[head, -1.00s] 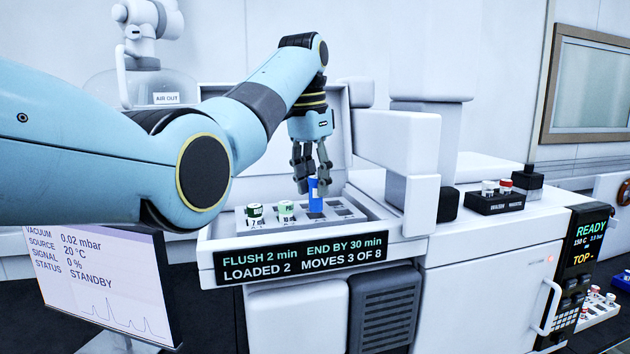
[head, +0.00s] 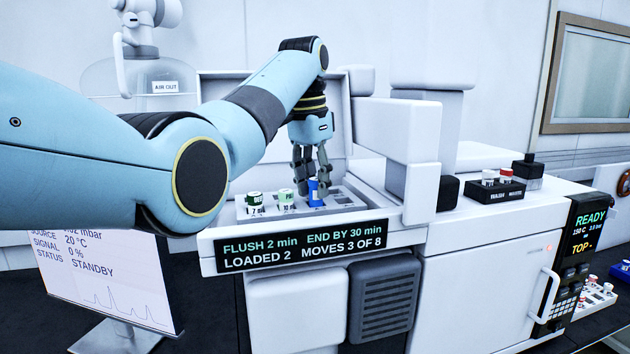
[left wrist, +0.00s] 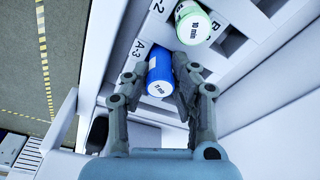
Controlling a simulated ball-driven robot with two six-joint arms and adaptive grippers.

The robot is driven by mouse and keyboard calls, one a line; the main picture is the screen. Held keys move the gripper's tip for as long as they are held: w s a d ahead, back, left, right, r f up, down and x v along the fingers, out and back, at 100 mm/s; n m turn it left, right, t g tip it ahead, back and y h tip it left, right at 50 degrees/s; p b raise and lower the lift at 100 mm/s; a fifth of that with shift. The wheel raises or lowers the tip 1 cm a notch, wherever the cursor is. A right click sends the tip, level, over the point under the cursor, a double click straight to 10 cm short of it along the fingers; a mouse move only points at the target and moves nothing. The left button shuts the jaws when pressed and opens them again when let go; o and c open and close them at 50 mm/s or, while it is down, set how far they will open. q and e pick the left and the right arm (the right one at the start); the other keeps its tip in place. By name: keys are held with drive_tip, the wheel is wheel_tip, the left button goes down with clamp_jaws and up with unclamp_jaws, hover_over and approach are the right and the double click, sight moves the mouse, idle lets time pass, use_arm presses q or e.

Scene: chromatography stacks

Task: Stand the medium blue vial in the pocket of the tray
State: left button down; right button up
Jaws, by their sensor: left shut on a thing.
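The blue vial (head: 318,188) is upright at the tray (head: 352,208), to the right of two green-labelled vials. My left gripper (head: 312,188) points down from above and is shut on the vial, one finger on each side. In the left wrist view the blue vial (left wrist: 160,76) shows its white-marked cap between the fingers (left wrist: 158,92), beside the label A-3. Its lower end is hidden, so I cannot tell whether it rests on the pocket floor. My right gripper is not in view.
A dark green-capped vial (head: 254,202) and a pale green vial (head: 286,197) stand in the tray's left part. Pockets to the right look empty. A white raised lid stands behind, and a white arm-like block (head: 400,133) is close on the right. A black rack (head: 494,190) stands farther right.

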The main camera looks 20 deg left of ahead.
use_arm(q)
drive_tip(key=shift+f, duration=0.15)
drive_tip(key=shift+f, duration=0.45)
drive_tip(key=c, duration=1)
unclamp_jaws()
drive_tip(key=o, duration=0.4)
drive_tip(key=shift+r, duration=3.5)
drive_tip(key=shift+s+f, duration=0.1)
